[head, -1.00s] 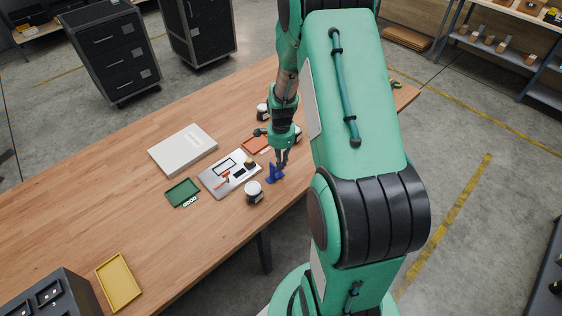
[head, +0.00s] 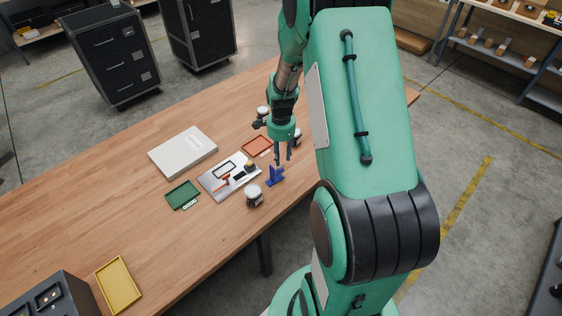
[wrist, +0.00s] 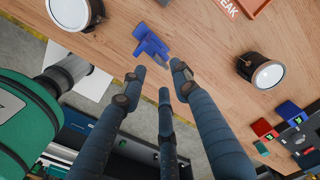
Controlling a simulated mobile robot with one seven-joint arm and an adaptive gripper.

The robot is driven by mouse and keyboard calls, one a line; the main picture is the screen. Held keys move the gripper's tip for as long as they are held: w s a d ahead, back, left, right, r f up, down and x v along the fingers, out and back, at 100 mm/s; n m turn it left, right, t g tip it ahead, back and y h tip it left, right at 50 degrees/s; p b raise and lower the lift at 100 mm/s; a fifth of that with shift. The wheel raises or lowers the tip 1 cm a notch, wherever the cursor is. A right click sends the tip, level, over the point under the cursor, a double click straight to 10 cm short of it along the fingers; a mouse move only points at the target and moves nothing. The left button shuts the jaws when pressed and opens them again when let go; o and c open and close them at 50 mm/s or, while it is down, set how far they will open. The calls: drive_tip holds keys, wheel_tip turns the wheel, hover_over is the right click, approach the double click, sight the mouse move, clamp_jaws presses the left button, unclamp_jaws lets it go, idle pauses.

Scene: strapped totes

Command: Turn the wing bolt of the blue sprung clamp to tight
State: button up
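The blue sprung clamp (head: 275,176) stands on the wooden table near its front edge, to the right of a metal plate. In the wrist view the clamp (wrist: 150,43) lies just beyond my fingertips. I cannot make out its wing bolt or how far it is turned. My gripper (head: 283,157) is above and slightly behind the clamp in the head view. In the wrist view its three fingers (wrist: 160,76) are spread apart, with nothing between them. They appear clear of the clamp.
A white-lidded jar (head: 254,196) stands close to the clamp's left. The metal plate (head: 214,185) bears several small items. The left table is mostly clear.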

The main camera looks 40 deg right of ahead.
sight(281, 166)
wheel_tip(281, 166, up, 7)
idle(0.3)
idle(0.5)
drive_tip(key=m, duration=1.2)
drive_tip(key=r+m+b, duration=0.1)
drive_tip(key=m, duration=2.3)
drive_tip(key=shift+w+a+r+b, duration=0.1)
drive_tip(key=shift+w+r+b, duration=0.25)
drive_tip(key=shift+f, duration=0.1)
wheel_tip(281, 166, down, 14)
drive_tip(key=shift+r+b, duration=0.2)
drive_tip(key=shift+b, duration=0.65)
